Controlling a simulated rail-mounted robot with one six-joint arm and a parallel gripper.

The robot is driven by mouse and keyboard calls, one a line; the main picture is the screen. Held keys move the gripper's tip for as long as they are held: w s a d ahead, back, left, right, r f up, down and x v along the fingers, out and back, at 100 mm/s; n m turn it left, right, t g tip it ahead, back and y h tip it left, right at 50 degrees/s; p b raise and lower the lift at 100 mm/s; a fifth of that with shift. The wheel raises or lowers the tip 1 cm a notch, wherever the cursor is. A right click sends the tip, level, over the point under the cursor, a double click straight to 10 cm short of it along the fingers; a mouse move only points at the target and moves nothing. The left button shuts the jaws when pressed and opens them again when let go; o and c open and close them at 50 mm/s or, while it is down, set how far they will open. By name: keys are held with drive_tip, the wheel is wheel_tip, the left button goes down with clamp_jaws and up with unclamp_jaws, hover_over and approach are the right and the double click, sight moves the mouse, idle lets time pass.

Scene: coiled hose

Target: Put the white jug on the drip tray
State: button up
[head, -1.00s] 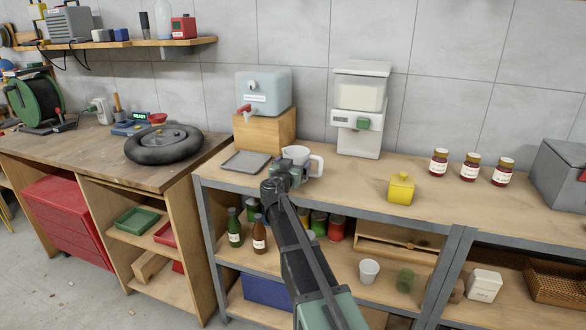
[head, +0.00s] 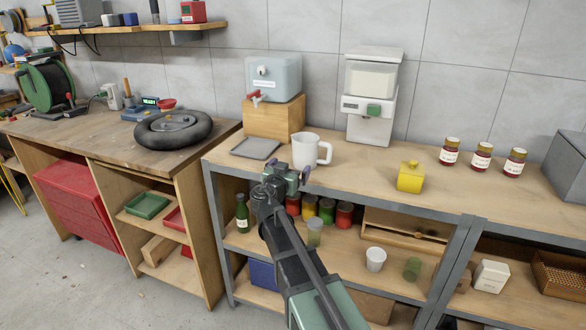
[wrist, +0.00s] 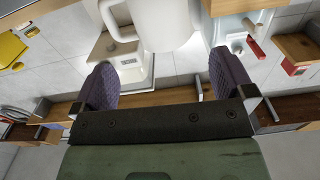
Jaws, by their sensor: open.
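The white jug (head: 306,151) stands upright on the shelf top, its handle to the right. The drip tray (head: 256,148), a flat grey tray, lies to the left of the jug, in front of the wooden block under the dispenser. My gripper (head: 287,174) is open and empty, in front of the jug near the shelf's front edge. In the wrist view the jug (wrist: 166,22) shows beyond the two spread purple fingers (wrist: 162,80), apart from them, with its top cut off by the frame.
A blue-grey dispenser (head: 273,78) with a red tap sits on the wooden block (head: 275,118). A white machine (head: 372,98) stands behind the jug to the right. A yellow pot (head: 411,177) and several jars (head: 482,156) are farther right. Shelf top between jug and pot is clear.

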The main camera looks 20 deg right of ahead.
drive_tip(key=s+a+f+n+g+y, duration=0.25)
drive_tip(key=s+f+g+y, duration=0.2)
drive_tip(key=s+f, duration=0.4)
drive_tip(key=s+a+f+n+g+y, duration=0.25)
drive_tip(key=s+f+g, duration=0.35)
drive_tip(key=s, duration=0.5)
drive_tip(key=s+a+f+n+g+y, duration=0.2)
drive_tip(key=s+a+n+y, duration=0.2)
drive_tip(key=s+a, duration=0.3)
drive_tip(key=shift+s+a+f+y, duration=0.3)
drive_tip(key=shift+a+f+y, duration=0.05)
drive_tip(key=shift+a+y, duration=0.4)
drive_tip(key=shift+w+g, duration=0.1)
drive_tip(key=shift+g, duration=0.15)
drive_tip(key=c, duration=1.3)
drive_tip(key=m+t+h, duration=0.3)
drive_tip(key=m+t, duration=1.5)
drive_tip(key=m, duration=1.8)
approach(330, 156)
drive_tip(key=shift+d+r+m+b, duration=0.2)
drive_tip(key=shift+d+m+b, duration=0.1)
drive_tip(key=shift+m, duration=0.7)
drive_tip(key=w, duration=0.3)
drive_tip(key=w+d, duration=0.1)
drive_tip(key=w, duration=0.6)
drive_tip(key=shift+w+d, duration=0.15)
drive_tip(key=shift+w, duration=0.2)
